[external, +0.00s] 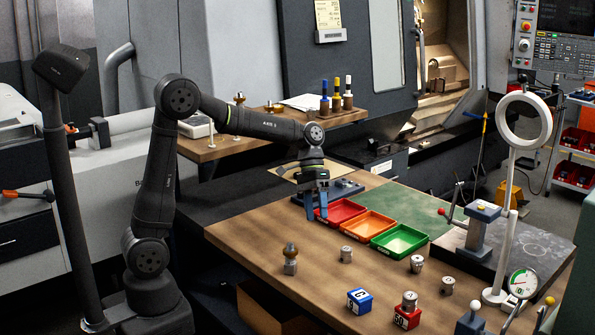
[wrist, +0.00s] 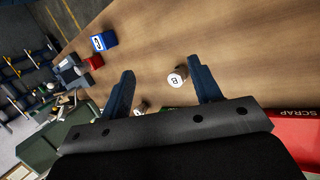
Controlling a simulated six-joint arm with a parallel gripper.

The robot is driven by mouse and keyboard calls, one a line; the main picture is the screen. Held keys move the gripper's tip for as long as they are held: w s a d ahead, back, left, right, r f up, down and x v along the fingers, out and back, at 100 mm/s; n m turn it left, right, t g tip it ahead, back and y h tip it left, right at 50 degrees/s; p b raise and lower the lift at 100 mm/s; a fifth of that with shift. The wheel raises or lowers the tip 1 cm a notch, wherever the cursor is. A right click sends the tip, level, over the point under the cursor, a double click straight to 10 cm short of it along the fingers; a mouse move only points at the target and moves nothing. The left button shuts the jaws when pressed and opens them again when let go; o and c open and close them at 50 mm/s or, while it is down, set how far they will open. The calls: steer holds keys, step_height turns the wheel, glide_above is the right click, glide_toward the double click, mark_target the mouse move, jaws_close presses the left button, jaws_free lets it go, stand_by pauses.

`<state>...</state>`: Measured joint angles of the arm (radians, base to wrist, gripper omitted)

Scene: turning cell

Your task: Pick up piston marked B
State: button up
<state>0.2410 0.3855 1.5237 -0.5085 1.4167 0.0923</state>
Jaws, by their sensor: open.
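The piston marked B (wrist: 177,76) is a small pale cylinder standing on the wooden bench in the wrist view, its letter facing up. It appears between my open fingers there, beyond them and apart from them. My gripper (wrist: 164,72) is open and empty. In the external view my gripper (external: 317,214) points down over the bench by the red tray. A metal piston (external: 346,254) stands nearest to it on the open wood; its letter cannot be read there. Another piston (wrist: 140,107) is partly hidden beside my left finger in the wrist view.
Red (external: 341,212), orange (external: 368,225) and green (external: 399,241) trays stand in a row right of my gripper. More pistons (external: 416,264), a blue block (external: 359,301) and a red block (external: 407,317) stand towards the front. A ring lamp (external: 525,122) rises at the right.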

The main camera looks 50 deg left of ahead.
mark_target(351, 254)
steer(key=w+a+f+n+t+h, duration=0.1)
steer(key=a+f+n+h, duration=0.1)
steer(key=n, duration=0.5)
steer(key=w+a+f+n+t+h, duration=0.1)
steer(key=a+f+n+t+h, duration=0.1)
steer(key=n, duration=0.5)
steer(key=w+a+f+n+t+h, duration=0.1)
steer(key=a+f+n+h, duration=0.1)
steer(key=n, duration=0.5)
steer(key=shift+a+f+t+h, duration=0.3)
steer(key=shift+a+t+h, duration=0.1)
steer(key=shift+h, duration=0.5)
steer(key=shift+w+a+f+n+t, duration=0.1)
steer(key=shift+a+n+t, duration=0.2)
steer(key=shift+n, duration=0.3)
steer(key=shift+d+f, duration=0.1)
steer(key=shift+f, duration=0.05)
steer(key=x, duration=1.7)
steer(key=shift+w+d+r, duration=0.1)
steer(key=shift+d+r, duration=0.05)
steer(key=shift+r, duration=0.15)
steer(key=c, duration=1.1)
steer(key=shift+r, duration=0.1)
